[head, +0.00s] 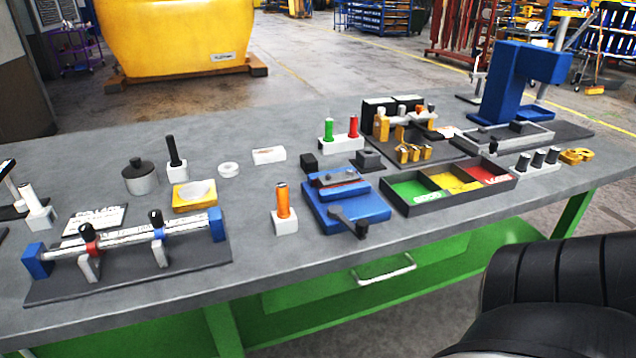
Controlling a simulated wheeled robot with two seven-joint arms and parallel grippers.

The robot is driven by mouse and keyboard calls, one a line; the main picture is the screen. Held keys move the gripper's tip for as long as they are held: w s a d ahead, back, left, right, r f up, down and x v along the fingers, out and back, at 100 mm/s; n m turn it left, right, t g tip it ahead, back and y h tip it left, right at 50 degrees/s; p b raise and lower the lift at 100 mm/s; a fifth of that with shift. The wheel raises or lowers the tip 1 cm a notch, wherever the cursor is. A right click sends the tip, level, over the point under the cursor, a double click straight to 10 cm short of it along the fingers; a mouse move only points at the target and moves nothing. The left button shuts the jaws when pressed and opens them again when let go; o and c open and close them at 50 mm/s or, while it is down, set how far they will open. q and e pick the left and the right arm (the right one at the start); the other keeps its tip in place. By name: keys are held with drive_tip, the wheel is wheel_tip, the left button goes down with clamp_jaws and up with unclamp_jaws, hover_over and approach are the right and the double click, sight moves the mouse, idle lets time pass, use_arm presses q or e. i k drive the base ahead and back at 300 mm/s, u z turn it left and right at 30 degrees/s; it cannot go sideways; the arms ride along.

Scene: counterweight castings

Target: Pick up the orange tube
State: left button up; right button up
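The orange tube (282,200) stands upright in a small white block (285,222) near the front middle of the grey workbench. Its lower end is hidden inside the block. Neither of my grippers shows in the head view, and nothing touches the tube.
A blue vise (345,205) with a dark handle is just right of the tube. A slide rig (130,245) lies to the left, with a yellow block (194,196) behind it. A tricolour tray (405,203) is farther right. The bench (250,250) is bare in front of the tube.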

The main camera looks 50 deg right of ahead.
sight(281, 188)
drive_tip(key=k, duration=0.25)
drive_tip(key=z, duration=1.4)
